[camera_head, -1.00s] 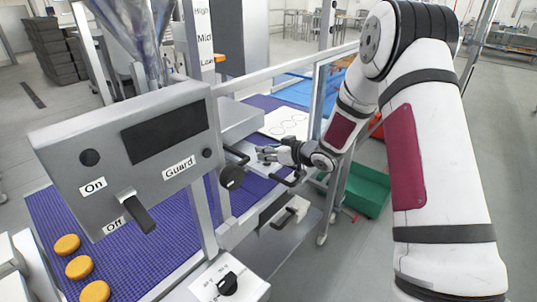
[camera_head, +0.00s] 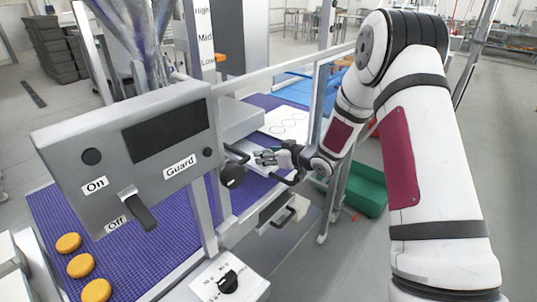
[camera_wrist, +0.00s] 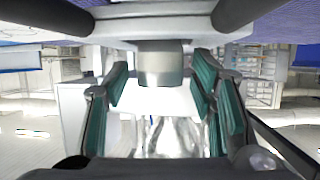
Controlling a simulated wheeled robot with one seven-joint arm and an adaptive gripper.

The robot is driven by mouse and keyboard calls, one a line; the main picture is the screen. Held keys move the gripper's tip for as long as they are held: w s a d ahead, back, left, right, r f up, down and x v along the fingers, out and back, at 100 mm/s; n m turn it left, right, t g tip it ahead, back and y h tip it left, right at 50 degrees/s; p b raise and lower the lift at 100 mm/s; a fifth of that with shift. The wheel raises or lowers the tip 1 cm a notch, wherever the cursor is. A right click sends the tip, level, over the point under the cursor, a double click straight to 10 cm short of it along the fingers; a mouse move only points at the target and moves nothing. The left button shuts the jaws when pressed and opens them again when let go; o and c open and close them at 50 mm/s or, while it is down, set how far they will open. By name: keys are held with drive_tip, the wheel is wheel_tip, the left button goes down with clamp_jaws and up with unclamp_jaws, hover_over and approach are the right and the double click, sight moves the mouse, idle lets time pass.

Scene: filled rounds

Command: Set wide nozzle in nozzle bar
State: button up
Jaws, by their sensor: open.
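A short grey metal cylinder, which looks like the wide nozzle (camera_wrist: 162,66), shows in the wrist view between my fingers. Its top end meets the edge of a pale grey bar, likely the nozzle bar (camera_wrist: 120,27); how deep it sits there cannot be told. My gripper (camera_wrist: 163,100) is open, with a teal-padded finger on each side of the cylinder and visible gaps. In the head view my gripper (camera_head: 266,157) is at the machine's side, beside a black handle; the nozzle is too small to make out there.
A grey control panel (camera_head: 130,150) with a lever stands at the left. A black knob (camera_head: 232,176) and black handles are close to my gripper. A blue belt (camera_head: 110,235) carries orange rounds (camera_head: 81,265). A green bin (camera_head: 367,190) stands beneath my arm.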

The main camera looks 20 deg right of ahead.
drive_tip(key=v, duration=1.2)
drive_tip(key=s+d+r+m+g+h, duration=0.1)
drive_tip(key=s+d+r+m+h, duration=0.1)
drive_tip(key=s+r+h, duration=0.35)
drive_tip(key=s+d+r+m+g+h, duration=0.1)
drive_tip(key=s+r+m+h, duration=0.15)
drive_tip(key=s+r, duration=0.6)
drive_tip(key=s+a+r+g, duration=0.2)
drive_tip(key=s+a, duration=0.2)
drive_tip(key=s, duration=0.6)
drive_tip(key=s+a+r+m+g+y, duration=0.1)
drive_tip(key=s+a, duration=0.3)
drive_tip(key=s, duration=0.6)
drive_tip(key=shift+s+a+r+g+y, duration=0.3)
drive_tip(key=shift+s+r+g, duration=0.1)
drive_tip(key=shift+r+g, duration=0.25)
